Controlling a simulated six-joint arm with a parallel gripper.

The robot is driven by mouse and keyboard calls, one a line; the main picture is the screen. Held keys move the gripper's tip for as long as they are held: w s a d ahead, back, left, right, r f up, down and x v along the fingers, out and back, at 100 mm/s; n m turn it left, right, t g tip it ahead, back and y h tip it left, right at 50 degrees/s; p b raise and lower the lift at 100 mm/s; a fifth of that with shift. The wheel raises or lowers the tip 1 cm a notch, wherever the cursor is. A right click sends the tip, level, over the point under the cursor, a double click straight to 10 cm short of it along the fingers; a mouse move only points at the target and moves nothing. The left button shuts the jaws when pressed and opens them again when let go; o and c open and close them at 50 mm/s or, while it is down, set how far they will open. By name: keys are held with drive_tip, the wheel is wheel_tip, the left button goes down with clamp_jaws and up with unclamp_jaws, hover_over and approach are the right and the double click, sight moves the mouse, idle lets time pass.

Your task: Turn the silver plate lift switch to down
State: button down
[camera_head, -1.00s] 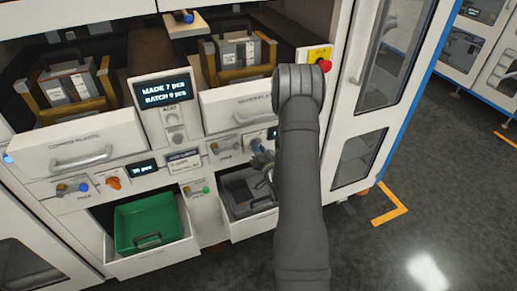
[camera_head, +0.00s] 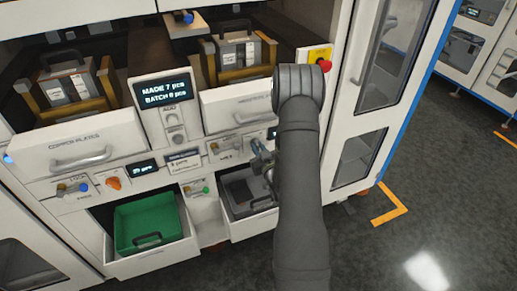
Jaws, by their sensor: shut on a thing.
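My gripper (camera_head: 258,150) is at the panel strip below the right-hand drawer (camera_head: 238,108), partly hidden behind my arm. It is shut on a small control there, which I take to be the silver plate lift switch. The gripper covers the switch, so I cannot tell which way it points. The drawer's label is too blurred to read fully. An orange knob (camera_head: 113,183) sits at the matching place on the left-hand panel, below the copper plates drawer (camera_head: 82,150).
A centre screen (camera_head: 164,91) reads "MADE 7 pcs, BATCH 0 pcs". Below stand an open drawer with a green bin (camera_head: 150,222) and one with a grey bin (camera_head: 240,190). A red button (camera_head: 324,66) on yellow is at upper right. The floor at right is clear.

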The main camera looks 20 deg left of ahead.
drive_tip(key=shift+n, duration=2.3)
drive_tip(key=c, duration=1.4)
unclamp_jaws()
drive_tip(key=v, duration=1.7)
drive_tip(key=shift+s, duration=0.2)
drive_tip(key=shift+r, duration=0.1)
